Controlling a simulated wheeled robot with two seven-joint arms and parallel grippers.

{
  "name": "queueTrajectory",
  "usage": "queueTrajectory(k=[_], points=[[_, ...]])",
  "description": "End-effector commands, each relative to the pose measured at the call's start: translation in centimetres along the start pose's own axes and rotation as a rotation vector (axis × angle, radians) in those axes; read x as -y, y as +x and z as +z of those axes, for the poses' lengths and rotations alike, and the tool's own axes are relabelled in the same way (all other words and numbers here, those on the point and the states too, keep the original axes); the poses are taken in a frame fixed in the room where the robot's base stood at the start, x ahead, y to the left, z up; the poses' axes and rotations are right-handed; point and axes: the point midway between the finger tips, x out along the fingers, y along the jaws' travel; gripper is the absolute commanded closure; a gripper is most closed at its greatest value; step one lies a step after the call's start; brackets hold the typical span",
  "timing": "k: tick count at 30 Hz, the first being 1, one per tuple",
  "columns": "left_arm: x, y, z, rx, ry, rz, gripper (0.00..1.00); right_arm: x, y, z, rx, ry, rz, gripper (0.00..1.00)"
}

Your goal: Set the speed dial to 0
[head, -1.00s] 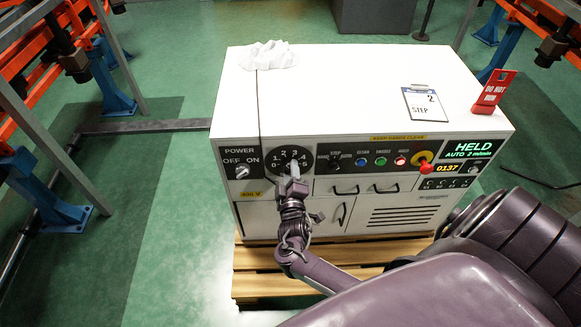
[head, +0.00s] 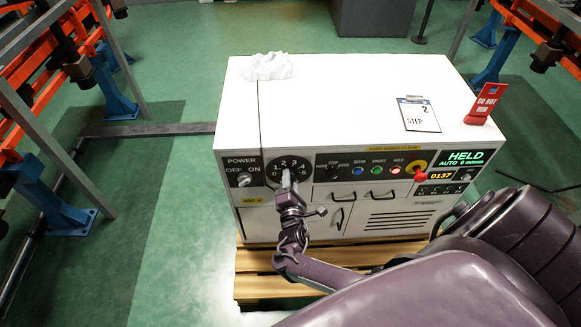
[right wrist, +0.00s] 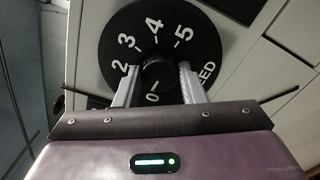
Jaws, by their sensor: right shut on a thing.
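The speed dial (head: 289,164) is a round black plate with white numbers on the left of the white cabinet's front panel. It fills the top of the right wrist view (right wrist: 205,22). My right gripper (head: 287,181) is shut on the dial's dark knob (right wrist: 160,74), with one silver finger on each side. The 2, 3, 4, 5 and 0 show in the wrist view; the fingers cover part of the plate. The green display (head: 464,158) reads HELD, AUTO, 0 m/min. My left gripper is out of view.
The white cabinet (head: 340,95) stands on a wooden pallet (head: 255,287). A clipboard (head: 419,115) and red tag (head: 484,103) are on top.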

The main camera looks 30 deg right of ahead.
Motion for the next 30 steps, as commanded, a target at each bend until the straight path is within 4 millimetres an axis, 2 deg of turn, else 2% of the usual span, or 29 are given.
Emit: queueTrajectory(k=[12, 30], points=[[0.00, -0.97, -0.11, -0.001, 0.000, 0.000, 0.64, -0.15, 0.05, -0.02, 0.000, -0.244, 0.000, 0.86], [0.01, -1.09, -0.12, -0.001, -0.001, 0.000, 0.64, -0.09, 0.02, -0.05, 0.000, -0.301, 0.000, 0.86]])
